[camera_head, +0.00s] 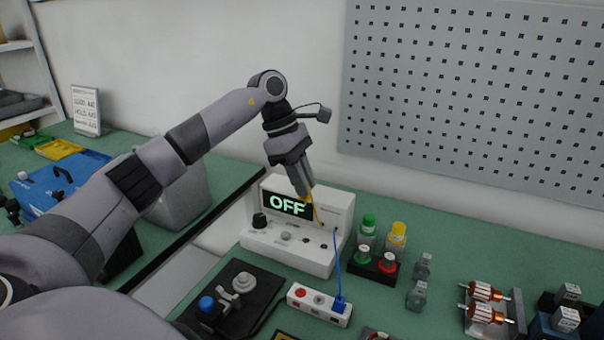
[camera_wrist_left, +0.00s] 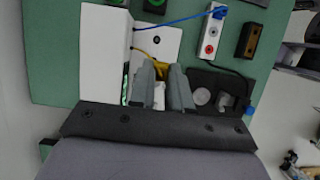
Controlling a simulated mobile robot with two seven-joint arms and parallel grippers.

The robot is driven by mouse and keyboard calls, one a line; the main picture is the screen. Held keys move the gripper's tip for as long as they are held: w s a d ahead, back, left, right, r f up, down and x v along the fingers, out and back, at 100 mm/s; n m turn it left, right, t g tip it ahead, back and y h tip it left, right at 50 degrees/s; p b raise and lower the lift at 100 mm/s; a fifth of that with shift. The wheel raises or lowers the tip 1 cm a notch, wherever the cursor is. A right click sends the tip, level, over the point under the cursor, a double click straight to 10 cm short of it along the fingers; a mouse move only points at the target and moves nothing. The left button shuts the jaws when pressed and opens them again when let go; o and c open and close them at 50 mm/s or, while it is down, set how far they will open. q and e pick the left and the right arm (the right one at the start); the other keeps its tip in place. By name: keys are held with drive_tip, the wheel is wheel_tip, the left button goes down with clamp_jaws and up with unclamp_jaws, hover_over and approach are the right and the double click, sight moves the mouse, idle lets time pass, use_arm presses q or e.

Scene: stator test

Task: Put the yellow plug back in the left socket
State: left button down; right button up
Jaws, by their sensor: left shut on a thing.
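My left gripper (camera_head: 305,194) points down in front of the white tester with the OFF display (camera_head: 335,210). It is shut on the yellow plug (camera_head: 310,199), mostly hidden by the fingers. In the left wrist view the yellow plug (camera_wrist_left: 161,68) shows at the fingertips (camera_wrist_left: 162,72), with a yellow cable running to the tester. A white socket strip (camera_head: 296,305) lies in front of the tester, apart from the gripper. Its left socket (camera_head: 300,293) has a red ring and is empty; a blue plug (camera_head: 340,304) sits at its right end. My right gripper is not in view.
A blue cable (camera_head: 337,262) runs from the tester to the blue plug. A black fixture (camera_head: 262,299) lies left of the strip. Green and yellow-capped bottles (camera_head: 398,232) stand to its right. A grey bin (camera_head: 183,198) stands left of the tester.

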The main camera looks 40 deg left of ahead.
use_arm(q)
drive_tip(key=shift+s+f+b, duration=0.15)
drive_tip(key=shift+f+b, duration=2.5)
drive_tip(key=shift+f, duration=2)
drive_tip(key=shift+p, duration=0.3)
drive_tip(key=shift+f, duration=0.15)
drive_tip(key=shift+w+f, duration=0.25)
drive_tip(key=shift+w, duration=0.15)
drive_tip(key=shift+f+b, duration=0.5)
drive_tip(key=shift+f, duration=0.35)
drive_tip(key=shift+f, duration=0.25)
drive_tip(key=c, duration=1)
unclamp_jaws()
